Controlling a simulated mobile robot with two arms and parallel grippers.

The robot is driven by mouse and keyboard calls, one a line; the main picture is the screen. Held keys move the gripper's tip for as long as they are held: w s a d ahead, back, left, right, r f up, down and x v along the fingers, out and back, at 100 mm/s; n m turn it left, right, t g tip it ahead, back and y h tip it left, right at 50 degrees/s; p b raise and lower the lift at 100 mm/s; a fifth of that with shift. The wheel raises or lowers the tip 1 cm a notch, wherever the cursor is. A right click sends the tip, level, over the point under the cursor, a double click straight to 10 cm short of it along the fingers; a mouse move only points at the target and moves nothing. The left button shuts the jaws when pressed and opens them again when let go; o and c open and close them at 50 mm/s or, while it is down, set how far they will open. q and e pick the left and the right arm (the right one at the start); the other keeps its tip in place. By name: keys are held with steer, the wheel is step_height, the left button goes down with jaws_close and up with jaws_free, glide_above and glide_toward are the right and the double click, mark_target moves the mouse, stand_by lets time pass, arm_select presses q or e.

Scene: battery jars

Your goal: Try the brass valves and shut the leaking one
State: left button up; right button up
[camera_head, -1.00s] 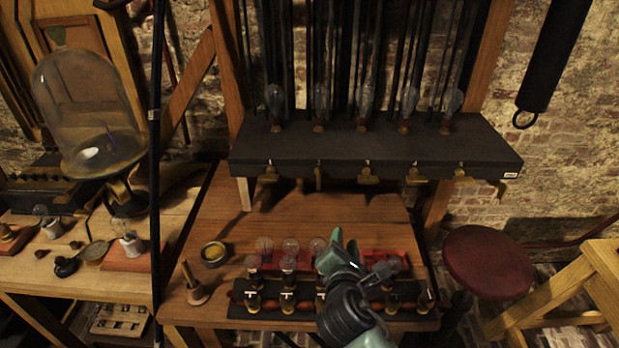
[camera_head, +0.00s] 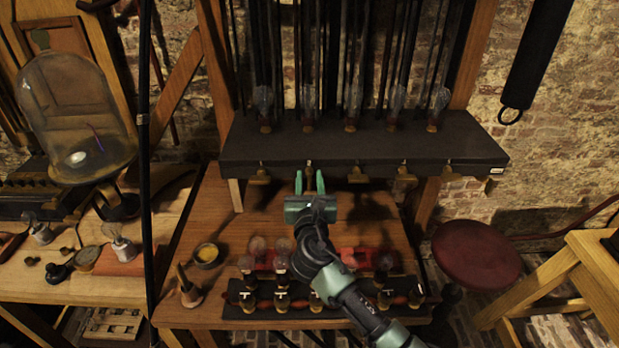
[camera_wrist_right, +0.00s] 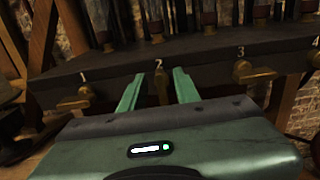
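Several brass valves line the front of a dark shelf. In the wrist view, valve 1 (camera_wrist_right: 76,100), valve 2 (camera_wrist_right: 161,88) and valve 3 (camera_wrist_right: 252,75) show under their painted numbers, with valve 4 (camera_wrist_right: 315,60) at the right edge. Valve 2's handle hangs straight down; those of 1 and 3 lie sideways. In the head view, valve 4 (camera_head: 405,176) and the rightmost valve (camera_head: 450,174) also show. My right gripper (camera_head: 310,182) is open, its fingers on either side of valve 2; I cannot tell whether they touch it. My left gripper is out of view.
Glass bulbs stand on the dark shelf (camera_head: 330,148). Below, the wooden table (camera_head: 225,220) carries a rack of bulbs (camera_head: 262,306), a small brass dish (camera_head: 207,254) and a wooden-handled tool (camera_head: 187,287). A glass dome (camera_head: 75,115) stands left, a red stool (camera_head: 476,254) right.

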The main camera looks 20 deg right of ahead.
steer(key=shift+c, duration=0.3)
jaws_close()
steer(key=shift+m, duration=0.3)
steer(key=m+b, duration=0.1)
steer(key=m, duration=0.3)
steer(key=m+b, duration=0.2)
steer(key=m, duration=0.2)
steer(key=d+f+m+b, duration=0.1)
steer(key=m+b, duration=0.1)
steer(key=m, duration=0.2)
steer(key=shift+s+d+f+m, duration=0.1)
steer(key=shift+s+m, duration=0.05)
steer(key=shift+m, duration=0.25)
steer(key=shift+f+m+b, duration=0.15)
steer(key=shift+m+b, duration=0.8)
steer(key=shift+m, duration=1.35)
